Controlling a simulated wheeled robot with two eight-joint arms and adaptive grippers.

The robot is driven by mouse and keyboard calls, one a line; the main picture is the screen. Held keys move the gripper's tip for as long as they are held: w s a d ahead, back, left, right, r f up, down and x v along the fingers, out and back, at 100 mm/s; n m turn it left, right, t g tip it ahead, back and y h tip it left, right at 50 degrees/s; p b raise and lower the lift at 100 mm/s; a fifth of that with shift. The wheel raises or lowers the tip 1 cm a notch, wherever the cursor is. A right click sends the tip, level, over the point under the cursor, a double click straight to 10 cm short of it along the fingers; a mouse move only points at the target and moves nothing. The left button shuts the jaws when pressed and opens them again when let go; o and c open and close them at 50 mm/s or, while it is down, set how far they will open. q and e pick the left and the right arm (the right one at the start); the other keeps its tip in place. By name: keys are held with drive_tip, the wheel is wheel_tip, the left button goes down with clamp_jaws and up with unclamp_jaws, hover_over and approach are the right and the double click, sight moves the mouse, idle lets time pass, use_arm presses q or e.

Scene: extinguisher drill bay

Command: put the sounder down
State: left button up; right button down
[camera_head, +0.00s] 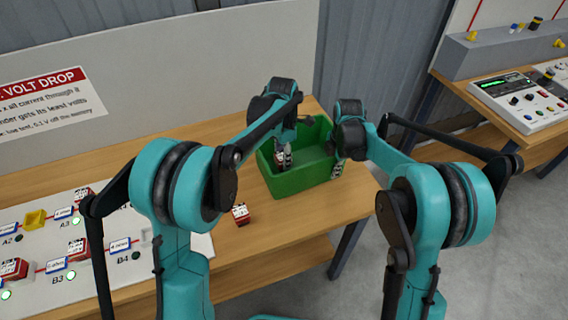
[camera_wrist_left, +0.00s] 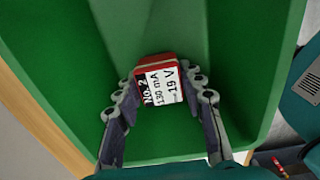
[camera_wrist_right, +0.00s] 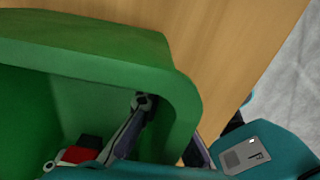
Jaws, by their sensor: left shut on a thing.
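The sounder is a small red block with a white and black label, seen in the left wrist view (camera_wrist_left: 163,80). My left gripper (camera_wrist_left: 168,108) is shut on it, one finger on each side. It is held inside the green bin (camera_head: 306,182), over the bin floor; I cannot tell whether it touches the floor. In the right wrist view the red and black block (camera_wrist_right: 78,154) shows at lower left. My right gripper (camera_wrist_right: 168,128) is at the bin's right end, its fingers apart on either side of the wall; the contact is partly hidden.
Another small red block with a white label (camera_head: 241,213) lies on the wooden table (camera_head: 290,222) in front of the bin. A white board (camera_head: 180,248) with several red blocks and lamps is at left. A bench with a control panel (camera_head: 525,100) stands at far right.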

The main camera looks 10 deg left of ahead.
use_arm(q)
wheel_tip(320, 180, down, 3)
drive_tip(key=shift+f, duration=0.15)
drive_tip(key=o, duration=1.3)
drive_tip(key=shift+f, duration=0.1)
drive_tip(key=shift+c, duration=0.2)
